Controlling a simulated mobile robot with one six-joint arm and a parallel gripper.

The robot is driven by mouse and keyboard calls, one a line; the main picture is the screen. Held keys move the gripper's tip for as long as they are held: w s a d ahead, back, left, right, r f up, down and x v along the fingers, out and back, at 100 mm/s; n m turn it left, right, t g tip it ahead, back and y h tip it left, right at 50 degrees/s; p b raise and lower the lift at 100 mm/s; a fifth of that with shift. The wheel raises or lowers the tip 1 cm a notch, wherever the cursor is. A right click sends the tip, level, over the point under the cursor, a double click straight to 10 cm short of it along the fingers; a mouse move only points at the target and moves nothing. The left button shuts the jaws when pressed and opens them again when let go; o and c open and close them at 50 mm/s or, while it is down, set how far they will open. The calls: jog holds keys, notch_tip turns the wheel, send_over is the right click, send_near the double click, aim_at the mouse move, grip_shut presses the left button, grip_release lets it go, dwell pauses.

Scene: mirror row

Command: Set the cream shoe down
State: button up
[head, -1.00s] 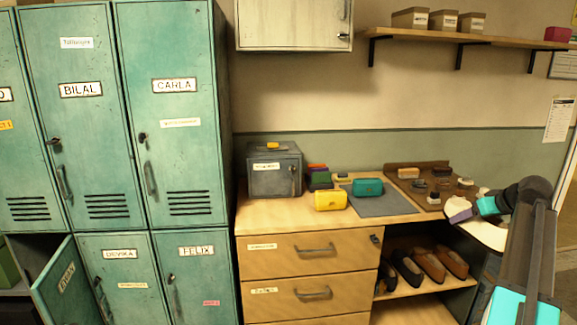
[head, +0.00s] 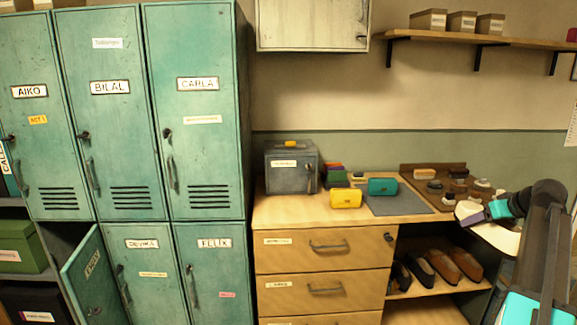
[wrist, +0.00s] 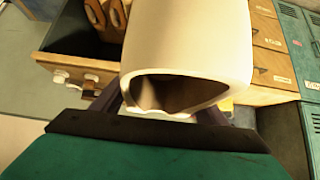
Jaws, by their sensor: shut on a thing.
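The cream shoe (head: 502,239) is at the right in the head view, held at the front right of the wooden counter (head: 285,208). My gripper (head: 478,216) is shut on it, and the fingers cover part of it. In the wrist view the shoe (wrist: 190,45) fills the upper middle, its dark opening facing the camera. The gripper's fingers (wrist: 165,113) lie at both sides of its near edge. I cannot tell whether the shoe touches anything below.
On the counter are a grey metal box (head: 290,172), a yellow pouch (head: 345,198), a teal pouch (head: 382,186) on a grey mat (head: 400,205), and a brown tray (head: 435,203) of small items. Dark and brown shoes (head: 440,264) stand on the shelf below. A locker door (head: 92,272) hangs open.

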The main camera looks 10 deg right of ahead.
jog(key=w+a+f+n+y, duration=0.1)
jog(key=w+a, duration=0.3)
jog(key=a, duration=0.5)
jog(key=w+a+f+n+y, duration=0.15)
jog(key=w+a, duration=0.25)
jog(key=a, duration=0.6)
jog(key=w+a+f+n+y, duration=0.15)
jog(key=w+a, duration=0.25)
jog(key=a, duration=0.5)
jog(key=s+a+f+m+h, duration=0.1)
jog(key=s+a+f, duration=0.1)
jog(key=a, duration=1)
jog(key=s+a+f+m+h, duration=0.2)
jog(key=a+f, duration=0.2)
jog(key=a, duration=0.9)
jog(key=shift+d+f+m+h, duration=0.1)
jog(key=shift+d+m+h, duration=0.05)
jog(key=shift+m+h, duration=0.15)
jog(key=shift+p, duration=0.3)
notch_tip(320, 180, up, 17)
jog(key=p, duration=1.7)
